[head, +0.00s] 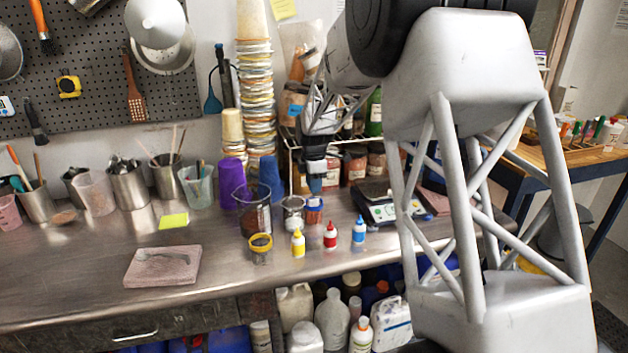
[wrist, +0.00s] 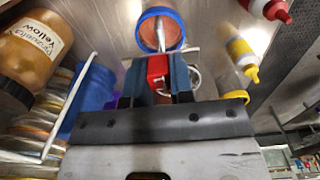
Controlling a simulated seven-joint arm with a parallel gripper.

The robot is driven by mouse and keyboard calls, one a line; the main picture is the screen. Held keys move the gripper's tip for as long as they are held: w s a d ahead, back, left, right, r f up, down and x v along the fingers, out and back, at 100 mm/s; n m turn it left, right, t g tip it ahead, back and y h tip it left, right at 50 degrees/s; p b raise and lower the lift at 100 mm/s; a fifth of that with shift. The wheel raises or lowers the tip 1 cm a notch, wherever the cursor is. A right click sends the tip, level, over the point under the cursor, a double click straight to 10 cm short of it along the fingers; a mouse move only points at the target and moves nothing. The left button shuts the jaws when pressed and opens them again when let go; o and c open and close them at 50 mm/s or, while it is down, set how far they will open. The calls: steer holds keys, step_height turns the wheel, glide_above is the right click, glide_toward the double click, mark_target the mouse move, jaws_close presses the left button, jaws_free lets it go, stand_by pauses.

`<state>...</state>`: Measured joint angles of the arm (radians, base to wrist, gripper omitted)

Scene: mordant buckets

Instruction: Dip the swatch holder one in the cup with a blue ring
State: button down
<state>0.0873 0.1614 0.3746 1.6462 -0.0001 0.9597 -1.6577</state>
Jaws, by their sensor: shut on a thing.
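My gripper (head: 315,186) is above the back middle of the steel bench. In the wrist view its jaws (wrist: 160,80) are shut on a red block (wrist: 157,68), which appears to be part of the swatch holder. A pale rod (wrist: 161,36) runs from it toward the cup with a blue ring (wrist: 178,18). The cup holds something orange-pink. In the head view this cup (head: 313,215) stands just below the fingertips. The rod's far end overlaps the cup opening; I cannot tell how deep it is. The cup with a yellow ring (head: 260,247) stands nearer the front left.
A metal can (head: 293,212) and a dark-red beaker (head: 252,218) stand left of the blue-ringed cup. Yellow (head: 298,244), red (head: 330,237) and blue (head: 359,231) dropper bottles stand in front and right. A scale (head: 378,208) is at right. The front left has a pink slab (head: 150,275).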

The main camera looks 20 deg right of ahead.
steer(key=shift+f, duration=1.9)
steer(key=shift+r, duration=0.1)
stand_by(4.8)
steer(key=shift+r, duration=3.4)
